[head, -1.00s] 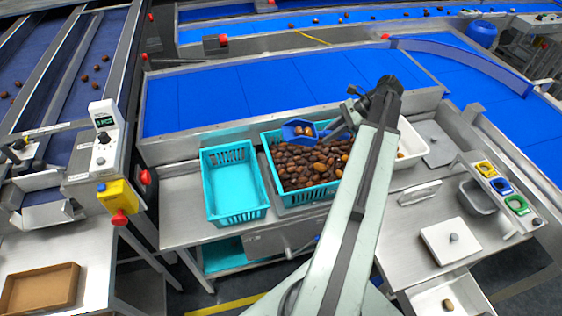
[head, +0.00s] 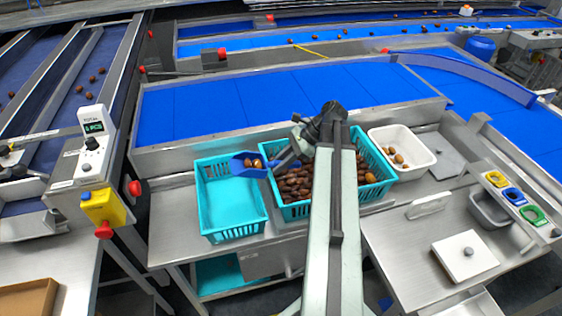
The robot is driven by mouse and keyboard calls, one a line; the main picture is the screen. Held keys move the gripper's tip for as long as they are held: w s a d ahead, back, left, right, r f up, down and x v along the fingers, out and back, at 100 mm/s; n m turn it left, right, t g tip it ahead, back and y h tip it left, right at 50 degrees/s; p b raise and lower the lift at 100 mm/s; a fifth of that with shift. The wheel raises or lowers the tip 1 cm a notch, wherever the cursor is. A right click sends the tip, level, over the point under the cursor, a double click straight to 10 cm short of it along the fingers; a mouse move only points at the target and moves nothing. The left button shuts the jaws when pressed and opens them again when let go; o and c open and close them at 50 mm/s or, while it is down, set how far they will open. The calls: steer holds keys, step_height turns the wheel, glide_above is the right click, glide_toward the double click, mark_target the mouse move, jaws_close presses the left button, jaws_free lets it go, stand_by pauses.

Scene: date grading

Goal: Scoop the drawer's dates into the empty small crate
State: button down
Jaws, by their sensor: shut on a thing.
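My gripper (head: 296,150) is shut on the handle of a blue scoop (head: 238,168). The scoop holds a few brown dates (head: 257,163) and hangs over the back right rim of the empty turquoise crate (head: 232,207). No dates show in that crate. A second turquoise crate (head: 297,212) to its right holds many dates, partly hidden behind my arm. An open drawer (head: 468,307) shows only its edge at the bottom right; its contents are out of view.
A white tub (head: 424,160) with several dates stands right of the full crate. A white lidded square (head: 466,256) and a metal handle (head: 428,205) are on the steel table. A blue conveyor (head: 270,105) runs behind. A yellow box (head: 104,207) with a red button stands left.

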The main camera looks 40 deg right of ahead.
mark_target(275, 162)
steer(key=shift+s+f+g+h+p, duration=0.2)
steer(key=shift+g+h+p, duration=0.2)
steer(key=shift+h+p, duration=0.45)
steer(key=p, duration=0.1)
steer(key=r+h+p, duration=0.1)
steer(key=p, duration=0.1)
steer(key=r+g+h+p, duration=0.1)
steer(key=shift+w+a+h, duration=0.25)
steer(key=h+p, duration=0.1)
steer(key=r+g+h+p, duration=0.1)
steer(key=p, duration=0.1)
steer(key=shift+w+a+r+p, duration=0.1)
steer(key=shift+a+r+p, duration=0.2)
steer(key=a+r+h+p, duration=0.1)
steer(key=h, duration=0.1)
steer(key=w+a+r+g+h+p, duration=0.1)
steer(key=a+r+h+p, duration=0.1)
steer(key=shift+w+g, duration=0.2)
steer(key=shift+g, duration=0.1)
steer(key=shift+w+a+r+g+h, duration=0.25)
steer(key=shift+a+r+g+h, duration=0.05)
steer(key=shift+a+r+h, duration=0.3)
steer(key=shift+w+a+r+g+h, duration=0.3)
steer(key=shift+a+r+h, duration=0.25)
steer(key=shift+a+h, duration=0.15)
steer(key=shift+w+a+r+g+h, duration=0.3)
steer(key=shift+a+r+h, duration=0.25)
steer(key=shift+h, duration=0.15)
steer(key=shift+s, duration=0.1)
